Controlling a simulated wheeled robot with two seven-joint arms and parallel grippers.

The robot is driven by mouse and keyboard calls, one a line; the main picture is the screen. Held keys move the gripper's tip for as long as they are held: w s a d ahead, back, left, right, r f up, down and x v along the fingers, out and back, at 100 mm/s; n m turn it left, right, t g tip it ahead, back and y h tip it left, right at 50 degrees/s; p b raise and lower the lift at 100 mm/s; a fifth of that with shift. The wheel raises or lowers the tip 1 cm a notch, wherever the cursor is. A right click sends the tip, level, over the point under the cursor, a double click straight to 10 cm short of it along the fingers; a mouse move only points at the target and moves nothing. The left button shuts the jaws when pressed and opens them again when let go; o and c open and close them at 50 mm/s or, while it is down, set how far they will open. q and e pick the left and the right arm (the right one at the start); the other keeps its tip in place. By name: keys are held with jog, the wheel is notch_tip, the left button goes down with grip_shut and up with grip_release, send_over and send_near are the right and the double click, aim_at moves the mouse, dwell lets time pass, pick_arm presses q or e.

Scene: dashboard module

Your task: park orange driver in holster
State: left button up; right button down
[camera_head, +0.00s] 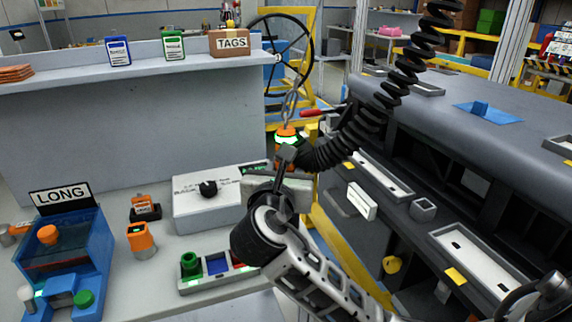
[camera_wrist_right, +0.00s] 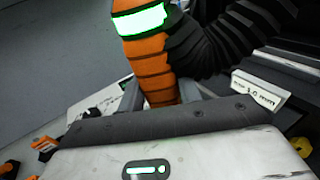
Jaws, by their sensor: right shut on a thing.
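The orange driver (camera_head: 287,130) hangs upright at the centre of the head view, with a lit green-white band and a metal hook above it. A black coiled hose runs beside it to the upper right. My right gripper (camera_head: 286,160) is shut on the driver's lower part. In the right wrist view, the orange ribbed driver body (camera_wrist_right: 146,52) goes down between the fingers of the right gripper (camera_wrist_right: 162,98); its lower end is hidden behind the gripper body. I cannot make out which thing is the holster. My left gripper is not in view.
A dark dashboard module (camera_head: 470,125) fills the right. A TAGS box (camera_head: 228,50) sits on the shelf.

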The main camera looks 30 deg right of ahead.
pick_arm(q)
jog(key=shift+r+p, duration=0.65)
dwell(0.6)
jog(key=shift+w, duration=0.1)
pick_arm(e)
jog(key=shift+f, duration=0.25)
dwell(0.5)
jog(key=c, duration=0.9)
grip_release()
